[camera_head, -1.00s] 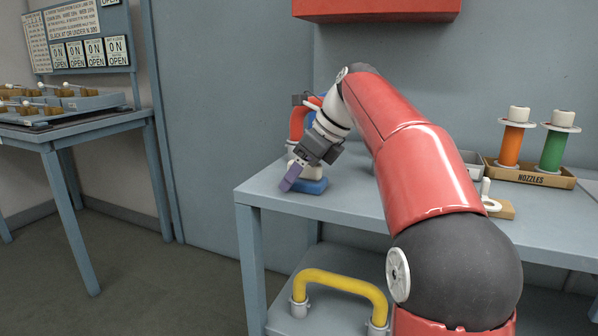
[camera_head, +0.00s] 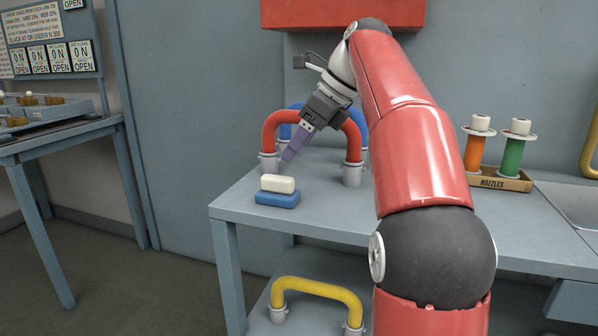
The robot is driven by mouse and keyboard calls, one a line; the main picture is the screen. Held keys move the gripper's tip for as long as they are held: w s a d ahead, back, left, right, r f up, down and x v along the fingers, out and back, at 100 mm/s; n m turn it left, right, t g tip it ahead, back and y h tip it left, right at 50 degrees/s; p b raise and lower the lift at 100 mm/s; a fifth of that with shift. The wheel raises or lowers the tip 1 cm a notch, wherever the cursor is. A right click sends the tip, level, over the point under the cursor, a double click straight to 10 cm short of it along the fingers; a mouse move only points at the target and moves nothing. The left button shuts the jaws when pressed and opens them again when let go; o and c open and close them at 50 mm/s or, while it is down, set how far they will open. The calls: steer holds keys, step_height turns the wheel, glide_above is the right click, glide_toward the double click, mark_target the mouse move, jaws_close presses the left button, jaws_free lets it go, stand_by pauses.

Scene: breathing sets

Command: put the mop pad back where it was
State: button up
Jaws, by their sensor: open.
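A white block (camera_head: 278,183) lies flat on a blue block (camera_head: 277,199) near the front left corner of the grey table. They are probably the mop pad, but I cannot tell whether one or both belong to it. My gripper (camera_head: 289,156) is open, with purple fingers pointing down and left. It appears above and slightly right of the white block, apart from it and empty. The fingers overlap in this view, so their gap is hidden.
A red hose-like arch (camera_head: 270,132) and a blue one (camera_head: 290,112) stand behind my gripper. A nozzle tray (camera_head: 487,180) holds orange and green spools at right. A yellow arch (camera_head: 318,286) is on the lower shelf. The table (camera_head: 240,205) is clear around the blocks.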

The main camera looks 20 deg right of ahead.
steer(key=s+a+f+n+t+h, duration=0.1)
steer(key=s+a+f+n+h, duration=0.1)
steer(key=s+f+n, duration=1)
steer(key=s+a+f+n+h, duration=0.2)
steer(key=s+f+n+h, duration=0.1)
steer(key=s+f+n, duration=1)
steer(key=shift+s+f+t, duration=0.35)
steer(key=shift+f+t, duration=0.05)
steer(key=shift+f, duration=0.15)
steer(key=shift+a, duration=0.1)
